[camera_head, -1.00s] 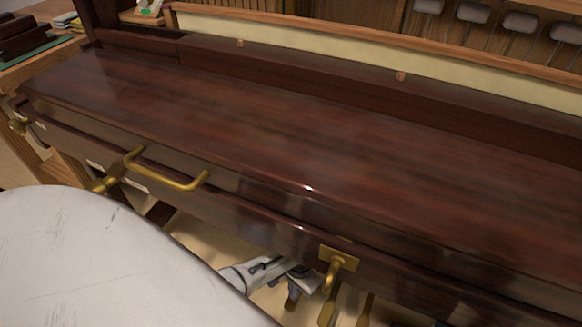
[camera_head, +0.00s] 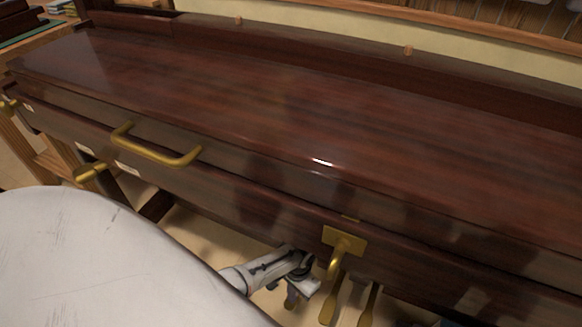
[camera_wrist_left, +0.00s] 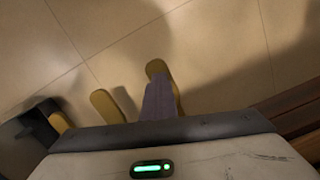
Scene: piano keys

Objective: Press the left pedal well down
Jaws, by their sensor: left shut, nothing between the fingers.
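Three brass pedals stick out low under the dark piano. The left pedal (camera_head: 291,301) is mostly hidden behind my left gripper (camera_head: 299,287) in the head view. The middle pedal (camera_head: 328,309) and the right pedal (camera_head: 367,306) stand to its right. In the left wrist view, my shut, empty left gripper (camera_wrist_left: 160,95) lies over the left pedal (camera_wrist_left: 155,67), whose brass end and right edge show around the fingers. I cannot tell whether they touch or how far the pedal is down. The middle pedal (camera_wrist_left: 103,105) is beside it. My right gripper is out of view.
The piano's closed lid (camera_head: 300,130) overhangs the pedals. A brass handle (camera_head: 155,152) and a brass fitting (camera_head: 342,243) jut from its front, the fitting just above the pedals. Pale floor tiles (camera_wrist_left: 210,40) are clear beyond the pedal ends.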

